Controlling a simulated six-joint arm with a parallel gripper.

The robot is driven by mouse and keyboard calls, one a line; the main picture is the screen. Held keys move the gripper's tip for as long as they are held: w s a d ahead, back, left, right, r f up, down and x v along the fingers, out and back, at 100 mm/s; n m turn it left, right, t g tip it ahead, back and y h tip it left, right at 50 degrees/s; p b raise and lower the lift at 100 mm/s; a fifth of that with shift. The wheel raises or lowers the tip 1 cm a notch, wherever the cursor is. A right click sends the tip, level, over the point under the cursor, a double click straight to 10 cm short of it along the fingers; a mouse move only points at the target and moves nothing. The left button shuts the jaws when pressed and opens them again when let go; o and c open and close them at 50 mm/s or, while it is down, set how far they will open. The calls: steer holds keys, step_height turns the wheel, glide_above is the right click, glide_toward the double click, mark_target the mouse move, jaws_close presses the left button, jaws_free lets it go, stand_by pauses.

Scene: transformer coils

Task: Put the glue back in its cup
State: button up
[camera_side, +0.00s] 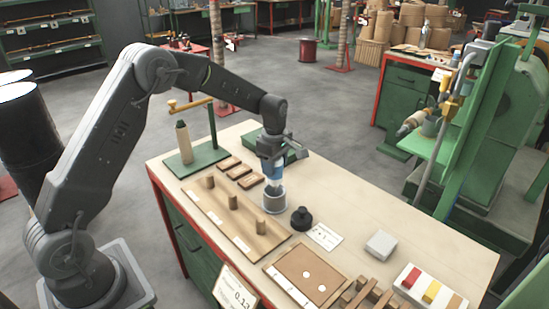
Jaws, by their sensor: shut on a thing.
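My gripper (271,158) points down over the middle of the table and is shut on the glue (274,173), a blue bottle held upright with a paler lower end. Directly below is the cup (275,204), a small grey cylinder standing on the table. The lower end of the glue is at the cup's mouth. I cannot tell whether it is inside the rim or just above it. My fingers hide the top of the glue.
A black knobbed piece (301,218) stands just right of the cup. A wooden board with pegs (232,222) lies to the left, with small wooden blocks (240,172) behind it. A green stand (196,160) rises at the back left. The table's right part is mostly clear around a grey block (381,244).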

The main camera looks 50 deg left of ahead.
steer(key=shift+f, duration=1.85)
steer(key=o, duration=1)
steer(key=shift+o, duration=0.2)
step_height(320, 180, up, 13)
steer(key=shift+r, duration=0.45)
